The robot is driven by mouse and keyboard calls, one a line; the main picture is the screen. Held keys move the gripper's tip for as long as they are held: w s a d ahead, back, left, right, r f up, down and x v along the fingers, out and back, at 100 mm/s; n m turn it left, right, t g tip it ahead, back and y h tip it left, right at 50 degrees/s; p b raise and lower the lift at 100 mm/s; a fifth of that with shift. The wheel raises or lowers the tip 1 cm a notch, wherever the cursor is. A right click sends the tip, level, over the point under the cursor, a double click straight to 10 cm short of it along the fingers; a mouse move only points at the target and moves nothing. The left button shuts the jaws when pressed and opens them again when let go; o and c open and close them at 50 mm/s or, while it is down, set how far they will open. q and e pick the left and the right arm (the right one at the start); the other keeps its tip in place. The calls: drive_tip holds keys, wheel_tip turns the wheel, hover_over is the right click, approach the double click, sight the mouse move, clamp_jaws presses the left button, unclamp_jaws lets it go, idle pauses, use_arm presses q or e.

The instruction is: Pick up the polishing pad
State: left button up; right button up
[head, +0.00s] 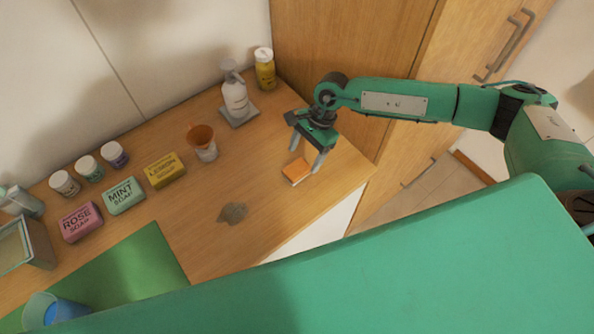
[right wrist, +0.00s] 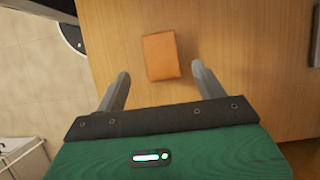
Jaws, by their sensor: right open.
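The polishing pad looks to be the small orange block with a pale underside (head: 296,171), lying on the wooden counter near its right front edge. In the right wrist view the orange pad (right wrist: 161,56) lies just past the fingertips, centred between them and slightly tilted. My right gripper (head: 306,159) is above and beside the pad, fingers pointing down, open and empty. In the right wrist view its two fingers (right wrist: 160,74) stand wider apart than the pad. No contact with the pad shows. My left gripper is not in view.
A white pump bottle (head: 235,97) and a yellow bottle (head: 265,69) stand behind the gripper. An orange funnel (head: 201,138) sits on a small jar to the left. A grey-brown spill (head: 232,213) lies on the counter (head: 260,180). Soap boxes (head: 124,195) line the left. A cabinet stands close behind.

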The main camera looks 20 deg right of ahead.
sight(297, 168)
drive_tip(key=x, duration=0.5)
drive_tip(key=shift+w+a+r+b, duration=0.15)
drive_tip(key=shift+a+b, duration=0.05)
drive_tip(key=shift+b, duration=0.1)
drive_tip(key=shift+c, duration=0.4)
drive_tip(key=c, duration=1)
drive_tip(key=shift+r, duration=0.2)
wheel_tip(297, 168, up, 20)
drive_tip(key=b, duration=0.6)
drive_tip(key=shift+b, duration=0.35)
drive_tip(key=shift+f, duration=0.1)
